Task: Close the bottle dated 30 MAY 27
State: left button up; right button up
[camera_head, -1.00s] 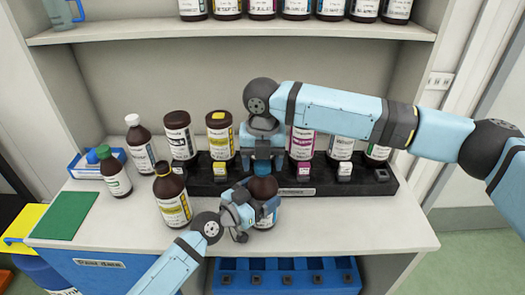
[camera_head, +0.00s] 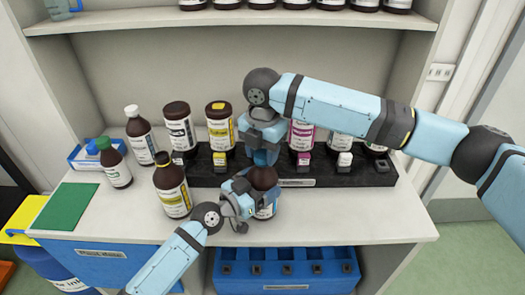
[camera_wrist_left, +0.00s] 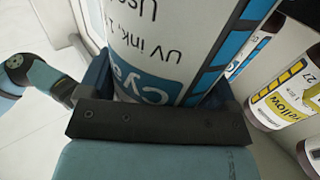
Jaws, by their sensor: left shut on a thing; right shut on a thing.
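A brown bottle (camera_head: 264,178) stands near the front middle of the table. My left gripper (camera_head: 246,204) is shut around its body from the left. In the left wrist view its white label (camera_wrist_left: 150,45) shows "UV ink" and part of "Cyan", upside down; no date is readable. My right gripper (camera_head: 264,158) points down just above and behind the bottle's top. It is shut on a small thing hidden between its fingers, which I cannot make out. Whether it touches the bottle's neck cannot be told.
A black rack (camera_head: 210,180) holds labelled bottles behind. A yellow-labelled bottle (camera_head: 172,190) stands close left; green-capped (camera_head: 115,165) and white-capped (camera_head: 140,138) bottles stand farther left. A green mat (camera_head: 65,207) lies at left. The table's front right is clear.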

jog(key=m, duration=0.4)
jog(key=shift+m, duration=0.3)
jog(key=m, duration=0.4)
jog(key=shift+m, duration=0.3)
jog(key=m, duration=0.6)
jog(key=shift+m, duration=0.3)
jog(key=m, duration=0.6)
jog(key=shift+s+a+f+m, duration=0.1)
jog(key=shift+m, duration=0.3)
jog(key=m, duration=0.4)
jog(key=shift+m, duration=0.4)
jog(key=m, duration=0.4)
jog(key=o, duration=1.1)
notch_tip(320, 180, up, 12)
